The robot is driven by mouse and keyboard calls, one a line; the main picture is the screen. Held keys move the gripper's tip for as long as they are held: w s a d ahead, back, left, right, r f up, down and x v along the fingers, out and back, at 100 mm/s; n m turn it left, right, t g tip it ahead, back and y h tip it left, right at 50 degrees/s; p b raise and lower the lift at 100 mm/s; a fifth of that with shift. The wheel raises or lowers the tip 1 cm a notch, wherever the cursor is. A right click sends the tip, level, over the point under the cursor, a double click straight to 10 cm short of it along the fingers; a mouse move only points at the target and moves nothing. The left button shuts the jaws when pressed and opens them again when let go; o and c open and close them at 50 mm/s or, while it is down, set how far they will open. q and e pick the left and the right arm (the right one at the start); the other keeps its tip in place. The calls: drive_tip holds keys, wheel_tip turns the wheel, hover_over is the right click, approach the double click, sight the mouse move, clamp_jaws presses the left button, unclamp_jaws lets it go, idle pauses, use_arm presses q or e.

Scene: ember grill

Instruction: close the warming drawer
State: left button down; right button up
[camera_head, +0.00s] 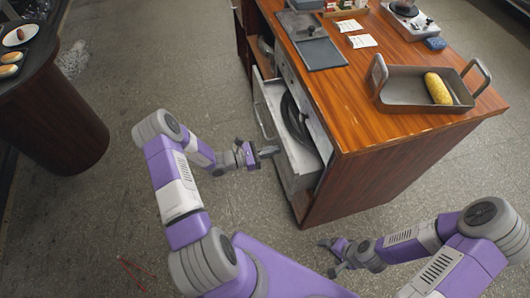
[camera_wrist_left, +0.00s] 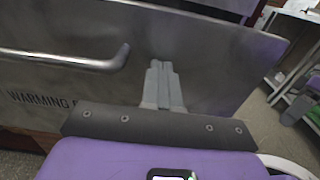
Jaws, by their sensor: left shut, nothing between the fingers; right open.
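The warming drawer (camera_head: 300,157) stands pulled out from the left side of the wooden counter, with a dark round pan (camera_head: 294,120) inside. In the left wrist view its steel front (camera_wrist_left: 215,70) fills much of the picture, with a bar handle (camera_wrist_left: 70,60) and partly hidden "WARMING" lettering. My left gripper (camera_head: 272,152) is shut and empty, its fingers pointing at the drawer front. In the wrist view the fingertips (camera_wrist_left: 160,66) lie over the front, right of the handle; I cannot tell if they touch. My right gripper (camera_head: 328,258) is open and empty, low over the floor.
The counter top (camera_head: 350,110) carries a roasting pan (camera_head: 400,100) with a corn cob, a grey board (camera_head: 318,52), cards and a small scale-like device. A dark round table (camera_head: 45,85) with food stands at the left. The floor between is mostly clear.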

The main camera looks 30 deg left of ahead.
sight(296, 150)
use_arm(q)
drive_tip(key=x, duration=0.9)
drive_tip(key=shift+w+f, duration=0.1)
drive_tip(key=shift+w, duration=0.05)
drive_tip(key=shift+d, duration=0.3)
drive_tip(key=shift+a, duration=0.3)
drive_tip(key=p+v, duration=0.2)
drive_tip(key=v, duration=1.2)
